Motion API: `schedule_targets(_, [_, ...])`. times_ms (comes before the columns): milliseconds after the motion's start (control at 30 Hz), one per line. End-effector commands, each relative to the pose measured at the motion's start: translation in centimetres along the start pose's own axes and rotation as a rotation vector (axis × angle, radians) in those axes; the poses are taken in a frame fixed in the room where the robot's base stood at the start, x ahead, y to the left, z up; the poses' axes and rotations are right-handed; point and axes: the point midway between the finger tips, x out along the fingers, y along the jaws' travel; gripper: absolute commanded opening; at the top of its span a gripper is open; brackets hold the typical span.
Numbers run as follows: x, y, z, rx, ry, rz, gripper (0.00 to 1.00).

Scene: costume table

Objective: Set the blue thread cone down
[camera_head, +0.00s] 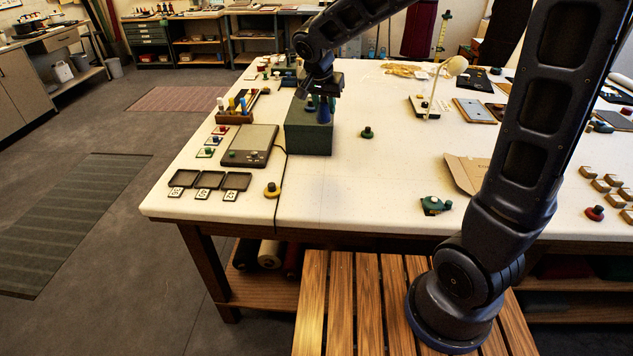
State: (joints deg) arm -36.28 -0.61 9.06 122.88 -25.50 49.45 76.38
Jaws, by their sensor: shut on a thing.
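The blue thread cone (323,114) is small in the head camera view. It appears upright at the top of a dark green box (308,140) on the white table (350,180). My gripper (322,98) points down and is shut on the cone's upper part. The fingers are dark and small, so their exact grip is hard to see. I cannot tell whether the cone's base touches the box top or hangs just above it. Another small dark blue-green piece (310,104) shows close to the cone's left.
A scale-like device (249,146) and a marker holder (234,115) stand left of the box. Three black trays (210,180) lie at the front left. A green knobbed piece (367,132) sits right of the box. The table's front middle is mostly clear.

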Motion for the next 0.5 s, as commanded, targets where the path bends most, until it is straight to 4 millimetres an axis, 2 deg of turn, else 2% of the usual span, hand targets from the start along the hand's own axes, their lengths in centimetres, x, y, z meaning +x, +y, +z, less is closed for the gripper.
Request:
schedule_targets(100, [-0.8,-0.7,1.8,-0.010,0.004,-0.005,0.08])
schedule_targets(267, [-0.8,-1.0,2.9,-0.012,0.006,-0.005,0.08])
schedule_targets(367, [0.3,-1.0,3.5,-0.015,0.006,-0.002,0.08])
schedule_targets(500, [3.0,-1.0,4.6,-0.016,0.005,-0.002,0.08])
